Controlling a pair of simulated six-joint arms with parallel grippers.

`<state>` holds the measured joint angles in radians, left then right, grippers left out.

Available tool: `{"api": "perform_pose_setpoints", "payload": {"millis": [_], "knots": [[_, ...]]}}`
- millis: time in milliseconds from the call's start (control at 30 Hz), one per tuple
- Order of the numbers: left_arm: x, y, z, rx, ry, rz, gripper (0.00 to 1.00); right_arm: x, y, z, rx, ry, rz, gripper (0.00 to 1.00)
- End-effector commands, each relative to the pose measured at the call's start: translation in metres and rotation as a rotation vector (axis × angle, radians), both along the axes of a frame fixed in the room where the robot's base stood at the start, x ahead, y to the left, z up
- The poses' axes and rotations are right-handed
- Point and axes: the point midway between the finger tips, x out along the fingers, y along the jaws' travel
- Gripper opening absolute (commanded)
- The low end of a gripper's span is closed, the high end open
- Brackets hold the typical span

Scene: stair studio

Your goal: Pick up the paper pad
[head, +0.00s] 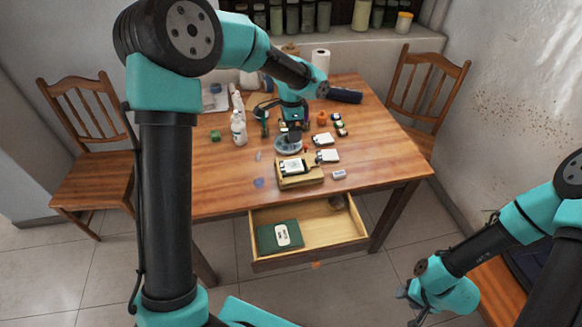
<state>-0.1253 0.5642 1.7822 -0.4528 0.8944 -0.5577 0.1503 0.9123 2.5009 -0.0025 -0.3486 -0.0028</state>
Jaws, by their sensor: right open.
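No single thing is plainly the paper pad. A flat white pad-like piece with dark edges (292,166) lies on a small wooden tray (300,181) near the table's front edge. Two similar white pieces lie behind it, one nearer (328,156) and one farther back (324,139). My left gripper (291,131) points down above the table, just behind the tray and left of these pieces. Its fingers are too small and dark to tell if they are open. My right gripper (405,295) is open, low at the lower right, away from the table.
An open drawer (340,227) under the table (215,185) holds a green flat item (268,236) with a white piece on it. White bottles (239,130) stand left of my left gripper. Chairs stand left (90,150) and right (425,88). The table's right front is clear.

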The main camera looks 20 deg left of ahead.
Motion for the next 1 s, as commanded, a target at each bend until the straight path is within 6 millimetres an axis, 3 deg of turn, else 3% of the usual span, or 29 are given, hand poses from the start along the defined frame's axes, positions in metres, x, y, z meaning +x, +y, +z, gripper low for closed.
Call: {"api": "perform_pose_setpoints", "payload": {"millis": [600, 733, 1000], "knots": [[-0.001, 0.0, -0.101, 0.0, 0.002, 0.0, 0.92, 0.0, 0.0, 0.0, 0.0, 0.0, 0.0, 0.46], [-0.001, 0.0, -0.112, -0.001, 0.001, 0.001, 0.92, 0.0, 0.0, 0.0, 0.0, 0.0, 0.0, 0.46], [0.0, 0.0, -0.113, -0.002, -0.001, 0.0, 0.92, 0.0, 0.0, 0.0, 0.0, 0.0, 0.0, 0.46]]}}
